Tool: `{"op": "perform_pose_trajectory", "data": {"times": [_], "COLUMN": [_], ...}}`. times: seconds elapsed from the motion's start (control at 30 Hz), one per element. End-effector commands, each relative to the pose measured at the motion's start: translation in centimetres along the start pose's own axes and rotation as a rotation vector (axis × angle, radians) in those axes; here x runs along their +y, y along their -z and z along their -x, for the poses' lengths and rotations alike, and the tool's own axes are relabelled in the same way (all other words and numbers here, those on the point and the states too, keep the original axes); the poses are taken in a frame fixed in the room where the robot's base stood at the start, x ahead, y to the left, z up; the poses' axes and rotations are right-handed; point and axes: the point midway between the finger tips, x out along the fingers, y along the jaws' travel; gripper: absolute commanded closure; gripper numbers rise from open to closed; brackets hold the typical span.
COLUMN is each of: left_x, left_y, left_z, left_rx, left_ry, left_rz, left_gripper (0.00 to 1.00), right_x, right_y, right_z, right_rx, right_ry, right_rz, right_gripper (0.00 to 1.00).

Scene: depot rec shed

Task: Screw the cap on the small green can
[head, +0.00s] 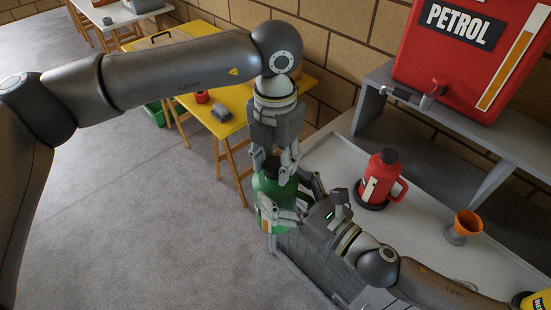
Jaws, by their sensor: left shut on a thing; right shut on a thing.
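The small green can (266,190) is held upright at the near left end of the grey bench. My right gripper (296,203) comes from the right and is shut on the can's body. My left gripper (277,174) points down from above and is shut on the dark cap (271,165) at the can's top. The cap is mostly hidden by the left fingers, so I cannot tell how far it sits on the neck.
A red can (379,180) with a black cap stands on the grey bench (335,160). An orange funnel (467,222) stands to its right. A red petrol tank (470,70) with a tap sits on a raised shelf. A yellow table (240,92) stands behind.

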Motion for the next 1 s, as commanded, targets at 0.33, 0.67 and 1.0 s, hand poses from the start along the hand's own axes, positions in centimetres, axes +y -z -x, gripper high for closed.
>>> {"op": "perform_pose_trajectory", "data": {"times": [0.33, 0.67, 1.0], "left_x": [0.18, 0.28, 0.32], "left_y": [-0.13, -0.18, -0.25], "left_z": [0.02, -0.04, -0.05], "left_rx": [-0.002, 0.000, 0.002], "left_ry": [-0.003, -0.005, -0.006], "left_rz": [-0.619, -1.212, -1.824], "left_gripper": [0.89, 0.89, 0.89], "right_x": [0.10, 0.14, 0.19], "right_y": [-0.23, -0.23, -0.24], "right_z": [-0.01, 0.00, 0.02], "right_rx": [-0.005, -0.005, -0.005], "right_ry": [-0.003, -0.004, -0.005], "right_rz": [0.001, 0.001, 0.001], "right_gripper": [0.86, 0.86, 0.86]}}
